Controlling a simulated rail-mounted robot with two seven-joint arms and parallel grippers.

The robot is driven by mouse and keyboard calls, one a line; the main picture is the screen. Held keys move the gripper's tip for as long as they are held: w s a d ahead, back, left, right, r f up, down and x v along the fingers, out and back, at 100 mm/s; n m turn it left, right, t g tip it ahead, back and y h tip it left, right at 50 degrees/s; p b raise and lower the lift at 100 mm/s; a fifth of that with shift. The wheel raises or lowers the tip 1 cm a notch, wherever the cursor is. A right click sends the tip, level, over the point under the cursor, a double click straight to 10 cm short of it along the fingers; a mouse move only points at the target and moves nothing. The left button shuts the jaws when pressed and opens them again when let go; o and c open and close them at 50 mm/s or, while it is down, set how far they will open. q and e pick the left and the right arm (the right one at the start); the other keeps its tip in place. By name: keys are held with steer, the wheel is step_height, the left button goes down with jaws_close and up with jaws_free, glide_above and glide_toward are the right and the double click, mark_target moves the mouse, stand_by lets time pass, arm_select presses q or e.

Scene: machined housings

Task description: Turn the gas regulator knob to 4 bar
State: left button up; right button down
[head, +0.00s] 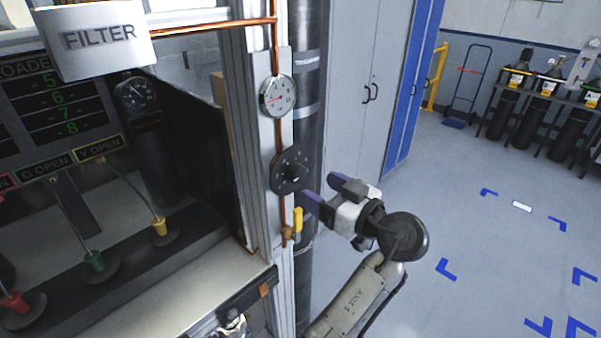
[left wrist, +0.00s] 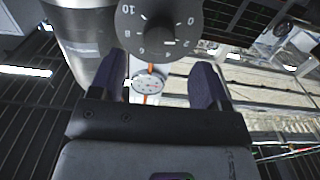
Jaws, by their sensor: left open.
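The regulator knob (head: 290,170) is a dark round dial with pale marks, on the copper pipe in the head view. In the left wrist view, the dial (left wrist: 158,24) shows numbers from 0 to 10, and its top is cut off. My right gripper is in neither view.
A yellow valve handle (head: 298,219) sits on the pipe below the dial. A dark vertical pipe (head: 306,90) stands behind. A panel with levers (head: 95,261) is at the left.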

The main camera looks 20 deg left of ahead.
mark_target(300, 177)
arm_select(q)
steer(key=shift+p+x, duration=0.55)
steer(key=shift+x, duration=2.65)
steer(key=shift+c, duration=0.2)
steer(key=c, duration=0.9)
